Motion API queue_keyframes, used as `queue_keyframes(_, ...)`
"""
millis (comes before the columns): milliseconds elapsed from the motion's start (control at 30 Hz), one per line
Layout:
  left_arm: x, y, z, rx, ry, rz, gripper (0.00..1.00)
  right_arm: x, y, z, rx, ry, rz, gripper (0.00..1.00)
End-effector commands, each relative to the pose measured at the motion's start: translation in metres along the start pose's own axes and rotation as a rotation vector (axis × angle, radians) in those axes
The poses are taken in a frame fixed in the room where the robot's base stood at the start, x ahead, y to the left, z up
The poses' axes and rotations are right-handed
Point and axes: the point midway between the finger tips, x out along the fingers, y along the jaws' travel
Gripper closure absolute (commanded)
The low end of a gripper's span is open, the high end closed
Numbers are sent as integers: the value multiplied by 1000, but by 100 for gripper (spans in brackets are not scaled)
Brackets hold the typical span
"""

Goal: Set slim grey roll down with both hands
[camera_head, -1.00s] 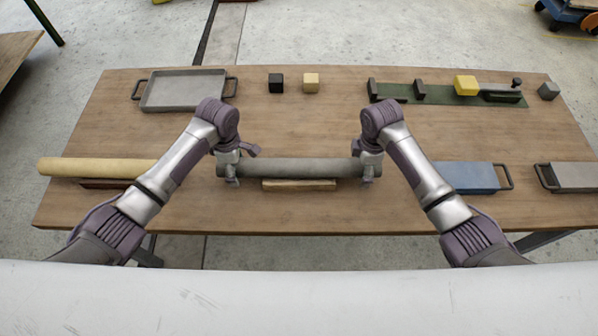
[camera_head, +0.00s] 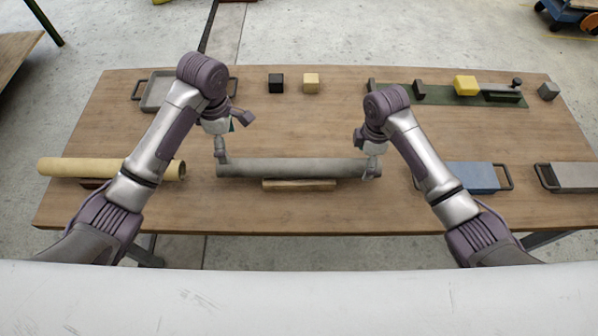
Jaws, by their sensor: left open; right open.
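The slim grey roll (camera_head: 290,167) lies level across a light wooden block (camera_head: 299,185) at the front middle of the table. My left gripper (camera_head: 228,140) is open, with its fingers spread above and behind the roll's left end. It looks clear of the roll. My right gripper (camera_head: 373,163) is open at the roll's right end. Its fingers overlap that end in the view, and I cannot tell whether they touch it.
A cream roll (camera_head: 80,168) rests on a dark support at the left. A grey tray (camera_head: 162,95) lies at the back left, partly behind my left arm. Black (camera_head: 275,83) and tan (camera_head: 311,83) cubes stand at the back. A blue tray (camera_head: 472,177) lies at the right.

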Motion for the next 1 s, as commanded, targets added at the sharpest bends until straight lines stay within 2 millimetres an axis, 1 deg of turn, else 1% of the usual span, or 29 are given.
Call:
queue_keyframes(33,0,0,0,0,0,0,14,-13,2,0,0,0,7,14)
queue_keyframes(200,0,0,0,0,0,0,14,-48,1,0,0,-1,5,14)
queue_keyframes(300,0,0,0,0,0,0,14,-63,1,0,0,0,3,14)
queue_keyframes(400,0,0,0,0,0,0,14,-73,1,0,0,0,2,14)
queue_keyframes(567,0,0,0,0,0,0,14,-79,0,0,1,0,0,14)
queue_keyframes(1000,0,0,0,0,0,0,14,-78,0,0,1,-1,0,14)
